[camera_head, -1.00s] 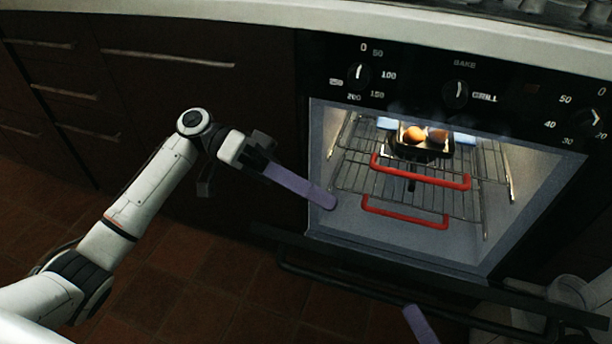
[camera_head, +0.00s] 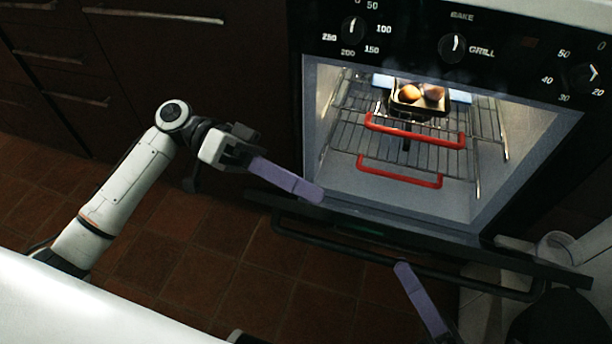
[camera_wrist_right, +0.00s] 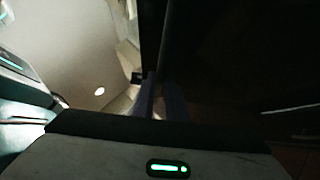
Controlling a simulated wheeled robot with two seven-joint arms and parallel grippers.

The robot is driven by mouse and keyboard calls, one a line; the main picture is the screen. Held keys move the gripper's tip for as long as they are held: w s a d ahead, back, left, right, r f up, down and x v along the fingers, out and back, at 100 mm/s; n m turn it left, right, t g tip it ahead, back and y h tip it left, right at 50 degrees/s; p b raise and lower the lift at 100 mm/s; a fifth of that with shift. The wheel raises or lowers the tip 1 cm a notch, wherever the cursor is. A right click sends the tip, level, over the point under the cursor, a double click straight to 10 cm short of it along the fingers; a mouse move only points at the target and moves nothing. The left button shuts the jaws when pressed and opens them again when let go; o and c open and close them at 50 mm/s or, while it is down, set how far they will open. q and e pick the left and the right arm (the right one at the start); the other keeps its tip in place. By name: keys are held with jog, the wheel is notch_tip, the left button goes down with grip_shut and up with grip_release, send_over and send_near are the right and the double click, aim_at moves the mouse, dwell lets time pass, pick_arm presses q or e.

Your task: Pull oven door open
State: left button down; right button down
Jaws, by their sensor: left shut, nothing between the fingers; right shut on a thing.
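The oven door (camera_head: 350,228) is swung down at the front of the lit oven cavity (camera_head: 340,190), showing as a dark slab seen at a shallow angle. Its dark bar handle (camera_head: 330,247) runs along the near side. My right gripper (camera_head: 404,268) is shut on the handle, its purple finger touching the bar from the near side. In the right wrist view its purple fingers (camera_wrist_right: 158,97) meet a dark upright edge; the contact is too dark to make out fully. My left gripper (camera_head: 318,195) is shut and empty, its purple fingers pointing at the cavity's lower left corner, above the door.
Inside are wire racks with red front bars (camera_head: 415,131) and a small pan (camera_head: 420,104) holding round brown items. Control knobs (camera_head: 353,30) sit above. Drawers (camera_head: 150,60) are at left, and a pale container (camera_head: 560,248) stands at right. Tiled floor (camera_head: 200,270) is open in front.

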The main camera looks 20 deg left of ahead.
pick_arm(q)
jog(key=shift+s+f+g, duration=0.3)
jog(key=shift+s+f, duration=0.35)
jog(key=shift+s, duration=0.1)
pick_arm(e)
jog(key=shift+w+d+r, duration=0.15)
jog(key=shift+w+r, duration=0.05)
jog(key=shift+w, duration=0.4)
pick_arm(q)
jog(key=shift+w, duration=0.1)
pick_arm(e)
jog(key=c, duration=1.8)
grip_release()
jog(key=shift+o, duration=0.2)
jog(key=shift+s, duration=0.1)
